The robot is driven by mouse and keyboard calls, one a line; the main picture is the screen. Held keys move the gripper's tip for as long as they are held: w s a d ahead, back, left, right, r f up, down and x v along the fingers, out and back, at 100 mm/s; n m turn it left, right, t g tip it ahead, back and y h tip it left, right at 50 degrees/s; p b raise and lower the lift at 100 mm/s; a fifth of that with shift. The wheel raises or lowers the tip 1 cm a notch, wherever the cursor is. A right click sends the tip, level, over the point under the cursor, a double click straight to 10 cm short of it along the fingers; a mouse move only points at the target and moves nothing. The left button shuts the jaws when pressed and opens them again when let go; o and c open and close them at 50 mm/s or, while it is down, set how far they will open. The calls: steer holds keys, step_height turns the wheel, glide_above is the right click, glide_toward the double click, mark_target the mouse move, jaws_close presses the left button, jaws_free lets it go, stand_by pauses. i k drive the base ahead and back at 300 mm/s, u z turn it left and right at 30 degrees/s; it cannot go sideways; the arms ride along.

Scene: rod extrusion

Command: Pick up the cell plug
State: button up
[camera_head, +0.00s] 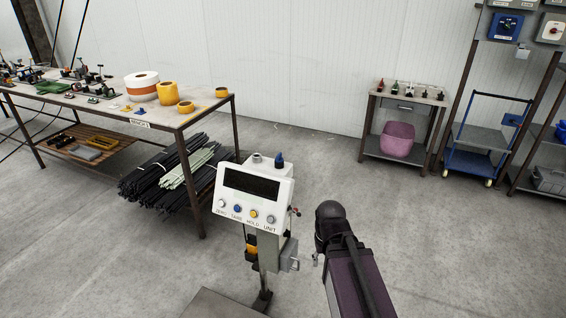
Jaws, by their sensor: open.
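A white scale indicator (256,192) with a dark display and a row of buttons stands on a post at the lower middle. On its top edge sit a dark blue plug-like part (280,160) and a short grey fitting (257,158). I cannot tell for sure which of these, if either, is the cell plug. Part of my arm (350,270) rises at the lower middle, to the right of the indicator and apart from its housing. My gripper cannot be made out.
A grey platform (218,303) lies at the post's foot. A workbench (115,108) with tape rolls stands at left, with dark rods (165,180) beneath. A small table (405,97) and blue cart (482,140) stand back right. The floor between is clear.

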mark_target(278, 159)
steer(key=z, duration=0.25)
steer(key=k, duration=0.45)
steer(key=z, duration=0.95)
steer(key=k, duration=0.9)
steer(key=z, duration=0.55)
steer(key=i, duration=1.6)
steer(key=u, duration=1.05)
steer(key=i, duration=0.55)
steer(key=u, duration=0.7)
steer(key=i, duration=0.45)
steer(key=u, duration=0.2)
